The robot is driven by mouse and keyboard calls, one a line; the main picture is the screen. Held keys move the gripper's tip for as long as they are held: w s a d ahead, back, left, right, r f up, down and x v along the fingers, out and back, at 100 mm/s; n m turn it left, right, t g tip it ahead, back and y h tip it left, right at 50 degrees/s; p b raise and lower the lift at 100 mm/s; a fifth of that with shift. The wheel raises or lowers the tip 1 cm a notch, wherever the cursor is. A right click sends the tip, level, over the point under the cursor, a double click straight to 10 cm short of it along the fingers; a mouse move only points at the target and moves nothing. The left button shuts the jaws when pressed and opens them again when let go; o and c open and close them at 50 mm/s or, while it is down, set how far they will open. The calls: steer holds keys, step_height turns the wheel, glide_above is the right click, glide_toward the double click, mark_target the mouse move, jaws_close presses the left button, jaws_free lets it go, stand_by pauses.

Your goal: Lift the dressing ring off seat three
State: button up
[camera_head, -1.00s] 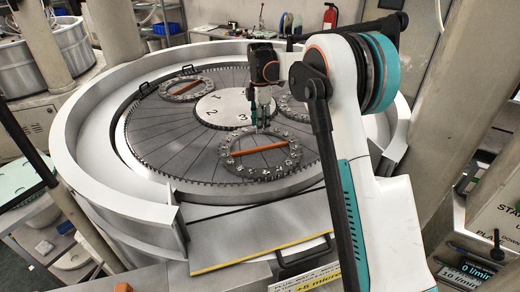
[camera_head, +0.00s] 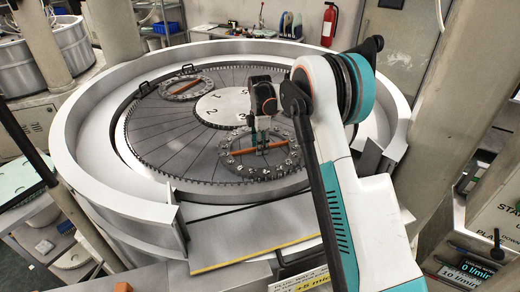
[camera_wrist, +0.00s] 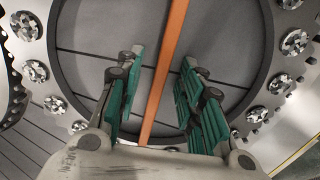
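The dressing ring (camera_head: 232,166) at seat three lies flat on the dark lapping plate (camera_head: 160,150), at its near side by the number 3. It is a grey ring with round metal studs and an orange bar (camera_head: 243,152) across its middle. In the wrist view the bar (camera_wrist: 168,70) runs up the picture between my fingers, with the studded ring (camera_wrist: 45,86) around. My gripper (camera_wrist: 160,62) is open, one green-padded finger on each side of the bar, with a gap on both sides. In the head view my gripper (camera_head: 261,148) is over the ring, partly hiding the bar.
A second ring (camera_head: 187,88) with an orange bar lies at the plate's far left. The white central disc (camera_head: 222,105) carries seat numbers. A high pale wall (camera_head: 85,160) surrounds the plate. A concrete pillar (camera_head: 455,130) stands to the right.

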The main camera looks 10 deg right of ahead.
jaws_close()
steer(key=shift+r, duration=0.2)
